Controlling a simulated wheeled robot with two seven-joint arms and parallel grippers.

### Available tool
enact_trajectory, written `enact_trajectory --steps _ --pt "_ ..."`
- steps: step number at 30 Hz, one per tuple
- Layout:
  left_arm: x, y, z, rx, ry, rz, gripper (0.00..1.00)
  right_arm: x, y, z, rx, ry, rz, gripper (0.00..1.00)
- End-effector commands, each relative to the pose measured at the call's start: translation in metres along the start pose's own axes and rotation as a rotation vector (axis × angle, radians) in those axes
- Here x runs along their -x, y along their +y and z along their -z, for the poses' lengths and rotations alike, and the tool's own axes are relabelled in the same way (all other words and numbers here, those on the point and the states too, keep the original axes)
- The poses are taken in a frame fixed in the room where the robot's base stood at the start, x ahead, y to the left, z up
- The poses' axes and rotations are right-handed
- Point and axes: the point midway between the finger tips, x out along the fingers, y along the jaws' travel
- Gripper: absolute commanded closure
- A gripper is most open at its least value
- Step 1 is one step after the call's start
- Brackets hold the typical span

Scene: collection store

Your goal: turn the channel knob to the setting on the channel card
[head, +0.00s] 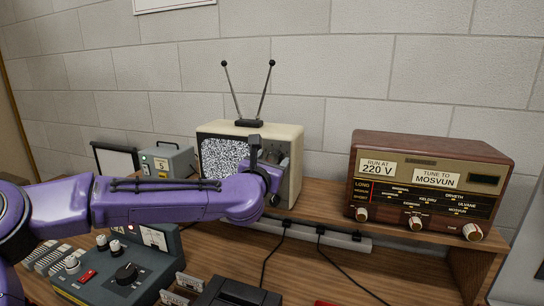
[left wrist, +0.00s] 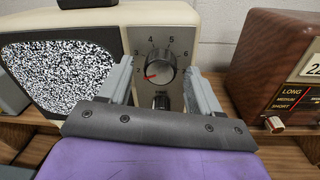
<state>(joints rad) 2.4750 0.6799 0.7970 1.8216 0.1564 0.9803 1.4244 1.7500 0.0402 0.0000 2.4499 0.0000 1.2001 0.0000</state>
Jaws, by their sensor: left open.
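The cream television (head: 290,133) with static on its screen stands on the shelf. Its channel knob (left wrist: 161,63), dark with a silver face, shows in the left wrist view. Its red pointer aims to the lower left; numbers 3 to 6 read around the top. A second, smaller knob (left wrist: 161,102) is below it. My left gripper (head: 270,158) is in front of the television's control panel. In the left wrist view its open fingers (left wrist: 160,72) stand on either side of the channel knob; I cannot tell whether they touch it. A card reading 5 (head: 161,165) is on a grey box.
A wooden radio (head: 430,153) stands to the right, its cards reading 220 V and MOSVUN. A power strip (head: 320,234) with cables lies along the shelf's front. A control console (head: 120,277) with knobs is below my left arm. The television's antenna (head: 249,122) rises above it.

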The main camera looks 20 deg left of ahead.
Motion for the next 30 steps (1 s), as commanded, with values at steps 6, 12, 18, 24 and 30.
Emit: enact_trajectory --steps 6,12,18,24,30 --pt "-0.001 -0.001 0.001 0.000 0.000 0.001 0.36 0.000 0.000 0.000 0.000 0.000 0.000 0.57" --pt "-0.001 -0.001 0.000 0.000 0.000 0.001 0.93 0.000 0.000 0.000 0.000 0.000 0.000 0.57" --pt "-0.001 -0.001 0.000 -0.007 -0.001 0.001 0.93 -0.001 0.000 0.000 0.000 0.000 0.000 0.57" --pt "-0.001 -0.001 0.001 -0.066 -0.005 0.000 0.93 -0.004 0.000 -0.002 0.000 0.000 0.000 0.57" --pt "-0.001 -0.001 0.002 -0.198 -0.012 -0.002 0.93 -0.010 -0.001 -0.004 0.000 0.000 0.000 0.57"
